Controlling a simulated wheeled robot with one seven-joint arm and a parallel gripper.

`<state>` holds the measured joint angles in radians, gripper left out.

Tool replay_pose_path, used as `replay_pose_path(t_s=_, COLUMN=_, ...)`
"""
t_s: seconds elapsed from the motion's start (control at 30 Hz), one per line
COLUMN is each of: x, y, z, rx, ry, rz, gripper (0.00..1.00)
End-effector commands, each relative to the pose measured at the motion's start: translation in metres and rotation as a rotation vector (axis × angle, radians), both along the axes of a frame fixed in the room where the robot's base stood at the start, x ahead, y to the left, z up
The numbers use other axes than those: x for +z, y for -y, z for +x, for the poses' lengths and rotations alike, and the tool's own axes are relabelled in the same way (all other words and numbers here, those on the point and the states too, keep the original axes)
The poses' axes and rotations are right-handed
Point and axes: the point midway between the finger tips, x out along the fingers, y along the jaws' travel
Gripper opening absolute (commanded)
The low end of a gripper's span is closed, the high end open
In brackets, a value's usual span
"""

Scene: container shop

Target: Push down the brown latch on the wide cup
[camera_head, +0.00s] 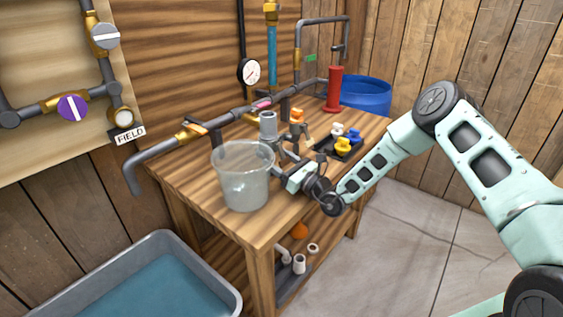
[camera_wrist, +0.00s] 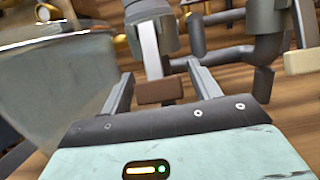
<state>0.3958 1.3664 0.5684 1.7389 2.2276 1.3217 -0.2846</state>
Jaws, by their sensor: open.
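The wide cup is a grey cylindrical fitting (camera_wrist: 150,15) at the top of the wrist view, partly cut off. In the head view it seems to be the grey cup (camera_head: 268,124) behind the clear bucket. A pale metal lever hangs from it and ends in the brown latch (camera_wrist: 160,91). My gripper (camera_wrist: 162,80) is open, with one finger on each side of the brown latch. I cannot tell whether it touches. In the head view my gripper (camera_head: 281,158) is low over the bench, and the latch is not clear there.
A clear bucket (camera_head: 243,180) stands close left of my gripper. A cream latch (camera_wrist: 302,60) hangs to the right on grey pipework. A black tray (camera_head: 328,147) holds yellow, blue and white fittings. A red cylinder (camera_head: 334,88) and blue barrel (camera_head: 366,94) stand farther back.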

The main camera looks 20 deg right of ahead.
Motion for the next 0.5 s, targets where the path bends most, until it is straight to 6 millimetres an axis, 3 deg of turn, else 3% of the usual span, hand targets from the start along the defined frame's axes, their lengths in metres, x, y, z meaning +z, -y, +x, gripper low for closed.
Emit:
replay_pose_path(t_s=0.17, x=-0.004, y=0.008, z=-0.008, rx=-0.003, ry=-0.001, rz=0.0, gripper=0.62)
replay_pose_path(t_s=0.5, x=-0.009, y=0.051, z=-0.067, rx=-0.004, ry=-0.004, rz=0.0, gripper=0.62)
